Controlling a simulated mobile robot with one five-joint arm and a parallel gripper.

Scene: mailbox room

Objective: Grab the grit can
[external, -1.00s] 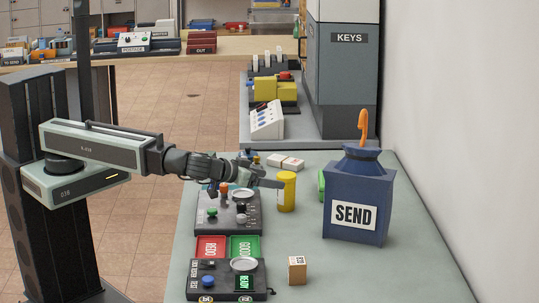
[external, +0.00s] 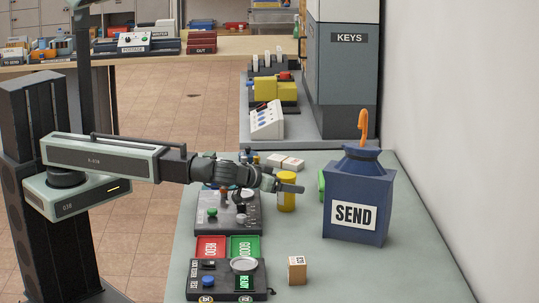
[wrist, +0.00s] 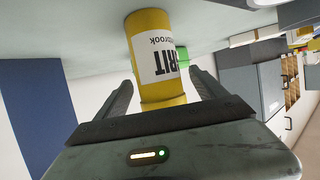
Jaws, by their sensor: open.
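The grit can is a yellow cylinder (external: 287,202) standing upright on the grey-green table in the external view. In the wrist view the can (wrist: 158,58) has a white label with upside-down black lettering, partly readable as "RIT". My gripper (external: 290,187) is at the can in the external view, one finger crossing in front of its upper part. In the wrist view my gripper (wrist: 163,90) is open, with one finger on each side of the can and visible gaps. The can's end nearest the palm is between the fingers.
A blue SEND bag (external: 355,195) with an orange hook stands right of the can. A green object (external: 321,184) is between them. A control panel (external: 228,212) lies left of the can, and a small cardboard box (external: 297,270) sits nearer the front. White boxes (external: 286,163) lie behind.

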